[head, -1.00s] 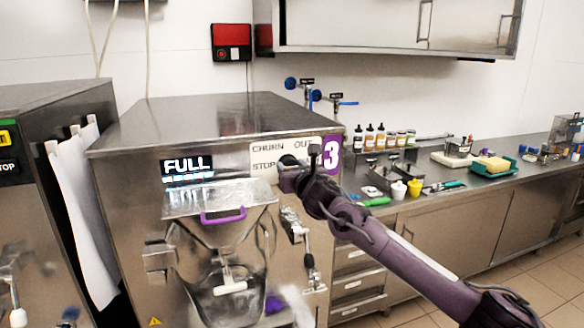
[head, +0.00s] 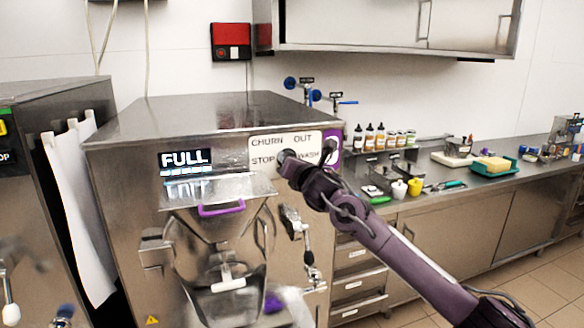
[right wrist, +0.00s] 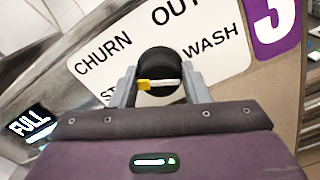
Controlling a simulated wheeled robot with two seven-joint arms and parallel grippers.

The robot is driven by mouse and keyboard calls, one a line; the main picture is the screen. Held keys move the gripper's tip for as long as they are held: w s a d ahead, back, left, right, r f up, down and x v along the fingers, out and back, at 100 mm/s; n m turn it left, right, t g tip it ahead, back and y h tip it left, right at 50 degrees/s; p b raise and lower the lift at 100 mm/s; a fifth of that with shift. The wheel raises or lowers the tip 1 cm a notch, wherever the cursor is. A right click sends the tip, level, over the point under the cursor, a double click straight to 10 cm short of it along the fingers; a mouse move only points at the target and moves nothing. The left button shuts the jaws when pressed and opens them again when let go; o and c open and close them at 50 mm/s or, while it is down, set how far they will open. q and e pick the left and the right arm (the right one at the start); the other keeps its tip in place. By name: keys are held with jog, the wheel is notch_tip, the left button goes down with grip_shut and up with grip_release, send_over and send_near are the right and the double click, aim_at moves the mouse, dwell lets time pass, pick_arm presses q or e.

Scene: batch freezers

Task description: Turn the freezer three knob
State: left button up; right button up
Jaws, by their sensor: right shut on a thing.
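The freezer three knob (right wrist: 160,70) is black and round with a yellow pointer, in the middle of a white label plate (head: 266,148) reading CHURN, OUT, STOP and WASH. In the right wrist view the pointer lies roughly level, its yellow end to the left. My right gripper (right wrist: 157,88) is shut on the knob, with a grey finger on each side of it. In the head view the right gripper (head: 285,160) covers most of the knob. My left gripper is not in view.
Freezer three (head: 130,170) has a lit FULL display (head: 186,159), a hopper with a purple handle (head: 221,209) and a metal tap (head: 298,225) below the knob. Another freezer (head: 40,140) stands at the left. A counter (head: 470,175) with bottles and cups runs right.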

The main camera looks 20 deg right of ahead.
jog(key=shift+f+m+p, duration=0.2)
jog(key=shift+m+p, duration=0.4)
jog(key=shift+m, duration=14.8)
jog(key=o, duration=1)
jog(key=shift+w+f, duration=0.1)
jog(key=shift+f, duration=0.1)
jog(key=shift+c, duration=0.2)
